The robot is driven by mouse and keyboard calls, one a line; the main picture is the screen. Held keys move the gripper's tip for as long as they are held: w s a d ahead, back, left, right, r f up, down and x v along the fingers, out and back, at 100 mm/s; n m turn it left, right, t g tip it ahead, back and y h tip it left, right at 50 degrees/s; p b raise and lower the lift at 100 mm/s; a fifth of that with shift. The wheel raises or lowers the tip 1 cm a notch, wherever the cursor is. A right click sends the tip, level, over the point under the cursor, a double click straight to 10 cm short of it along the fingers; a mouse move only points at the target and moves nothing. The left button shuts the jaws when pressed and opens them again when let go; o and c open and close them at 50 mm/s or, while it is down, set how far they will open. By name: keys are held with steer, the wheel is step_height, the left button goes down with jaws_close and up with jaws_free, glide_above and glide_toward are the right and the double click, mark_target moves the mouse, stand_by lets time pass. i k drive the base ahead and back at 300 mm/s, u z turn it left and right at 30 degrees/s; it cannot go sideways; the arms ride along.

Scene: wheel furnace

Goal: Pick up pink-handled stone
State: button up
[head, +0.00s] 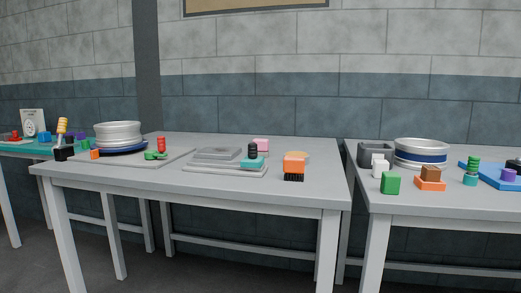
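A small pink block (262,144) shows on the middle grey table (215,182), toward its back right. It may be the pink handle of the stone; it is too small and partly covered to tell, and I see no clear stone body under it. A teal piece with a black knob (253,153) stands in front of it and to its left, hiding part of it. My gripper is not in view.
An orange block with black bristles (294,164) sits right of the pink block. Stacked grey trays (217,154) lie to its left, with a plate stack (118,134) farther left. The right table (440,205) holds several blocks and another plate stack (421,149). The middle table's front strip is clear.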

mark_target(263, 144)
steer(key=k, duration=0.6)
steer(key=u, duration=0.55)
steer(key=i, duration=1.05)
steer(key=z, duration=0.35)
